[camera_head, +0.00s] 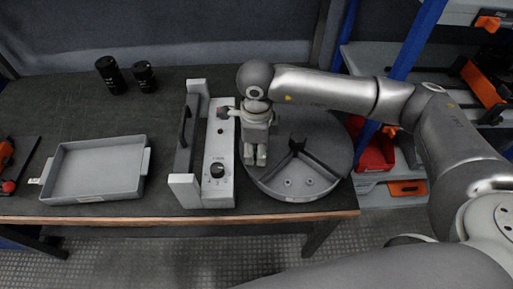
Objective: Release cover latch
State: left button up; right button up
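The capacitor bank unit (217,145) stands on the dark table, with light grey end blocks, a pale panel and a black knob (217,170) near its front. A dark cover with a black handle (185,126) runs along its left side. My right gripper (255,158) points down just right of the panel, over the left edge of the round grey tray. Its fingertips look close together, and no held object shows. My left gripper is not in view.
The round grey tray (325,145) has dark dividers. An empty grey rectangular tray (98,172) lies at left. Two black cylinders (111,75) (145,77) stand at the back. A red bin (375,150) sits on the shelving at right. Table between tray and unit is clear.

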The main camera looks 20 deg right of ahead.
notch_tip(320, 180, up, 12)
dwell(0.5)
dwell(0.4)
